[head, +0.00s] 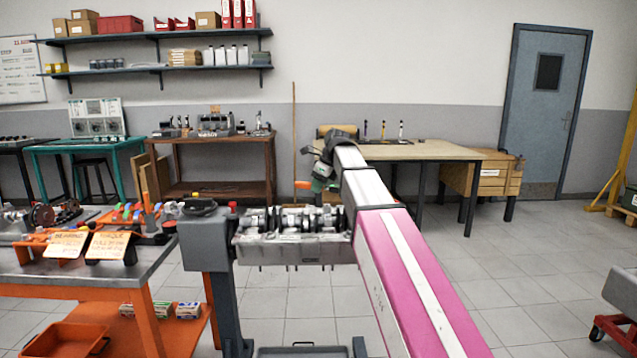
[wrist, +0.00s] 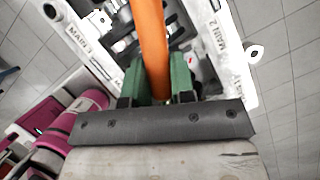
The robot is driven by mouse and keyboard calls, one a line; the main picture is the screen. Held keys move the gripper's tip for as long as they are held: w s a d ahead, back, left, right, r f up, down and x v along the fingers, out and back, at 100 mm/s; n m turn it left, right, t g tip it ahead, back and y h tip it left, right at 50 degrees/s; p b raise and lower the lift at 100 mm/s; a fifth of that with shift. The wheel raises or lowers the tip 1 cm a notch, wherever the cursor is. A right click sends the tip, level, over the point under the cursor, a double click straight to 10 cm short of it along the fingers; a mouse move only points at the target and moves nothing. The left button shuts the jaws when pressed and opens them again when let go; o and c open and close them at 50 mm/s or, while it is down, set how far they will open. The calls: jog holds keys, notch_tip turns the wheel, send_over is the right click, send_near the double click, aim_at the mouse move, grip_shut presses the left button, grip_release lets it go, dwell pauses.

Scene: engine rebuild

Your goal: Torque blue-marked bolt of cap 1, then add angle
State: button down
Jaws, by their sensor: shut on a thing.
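My gripper (wrist: 157,78) has green fingers shut on an orange handle (wrist: 150,30), likely the torque wrench's; its working end is out of frame. In the head view my gripper (head: 322,178) is above the engine block (head: 295,248), near its right end, and a bit of orange (head: 303,185) shows beside it. In the wrist view the block (wrist: 238,75) lies beneath, with labels MAIN 1 (wrist: 78,37) and MAIN 2 (wrist: 207,37). The handle and fingers hide part of the caps between. I cannot make out a blue-marked bolt or whether the tool touches one.
The block sits on a grey stand (head: 206,258). An orange-framed bench (head: 150,275) with BEARING and TORQUE cards (head: 108,246) is at left. A wooden table (head: 425,151) stands behind my arm. The floor at right is mostly open.

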jog(key=shift+f, duration=1.7)
dwell(1.0)
jog(key=shift+w+d+m+t, duration=0.2)
jog(key=shift+w+d+m, duration=0.35)
jog(key=shift+w, duration=0.25)
jog(key=shift+w+d+m+t, duration=0.2)
jog(key=shift+w+d+m, duration=0.15)
jog(key=shift+w+m, duration=0.35)
dwell(3.8)
